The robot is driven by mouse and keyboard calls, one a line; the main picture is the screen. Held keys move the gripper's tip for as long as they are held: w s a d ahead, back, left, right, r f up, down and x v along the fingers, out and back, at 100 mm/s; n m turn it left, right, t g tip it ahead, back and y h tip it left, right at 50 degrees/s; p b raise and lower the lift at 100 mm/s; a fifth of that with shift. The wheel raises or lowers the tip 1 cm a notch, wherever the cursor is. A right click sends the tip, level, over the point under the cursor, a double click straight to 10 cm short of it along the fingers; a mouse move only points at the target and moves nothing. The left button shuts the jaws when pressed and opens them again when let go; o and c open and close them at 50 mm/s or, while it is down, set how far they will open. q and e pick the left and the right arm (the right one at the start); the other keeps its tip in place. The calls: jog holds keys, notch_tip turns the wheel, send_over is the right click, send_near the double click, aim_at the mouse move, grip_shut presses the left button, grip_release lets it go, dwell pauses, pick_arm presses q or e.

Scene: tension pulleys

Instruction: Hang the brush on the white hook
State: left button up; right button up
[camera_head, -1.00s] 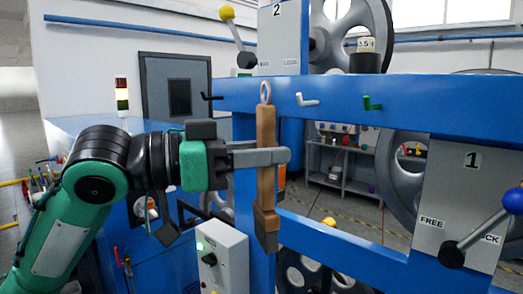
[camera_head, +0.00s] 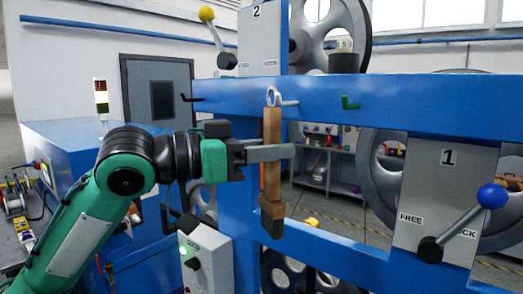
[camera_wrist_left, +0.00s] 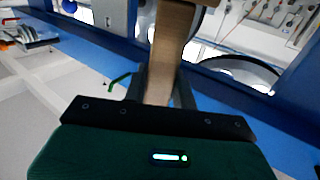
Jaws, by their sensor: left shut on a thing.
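The brush (camera_head: 272,150) hangs upright, with a wooden handle, a pale ring (camera_head: 272,96) at its top and a dark-tipped head at its bottom. My left gripper (camera_head: 284,152) is shut on the handle, which also shows between the fingers in the wrist view (camera_wrist_left: 168,50). The white hook (camera_head: 290,103) is on the blue beam (camera_head: 420,105). In the head view the ring overlaps the hook's left part; I cannot tell whether they touch or how far apart they are in depth. My right gripper is not in view.
A black hook (camera_head: 193,98) is left of the white one and a green hook (camera_head: 349,102) is right of it, on the same beam. A grey control box (camera_head: 207,258) stands below the gripper. A blue-knobbed lever (camera_head: 462,215) is at the right.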

pick_arm(q)
jog(key=w+d, duration=0.1)
jog(key=w+f, duration=0.1)
jog(key=w+d, duration=0.1)
jog(key=shift+w+d+f, duration=0.25)
jog(key=shift+w+d, duration=0.05)
jog(key=shift+w, duration=0.05)
dwell(0.3)
dwell(0.5)
jog(key=o, duration=1.1)
jog(key=shift+a+f, duration=0.1)
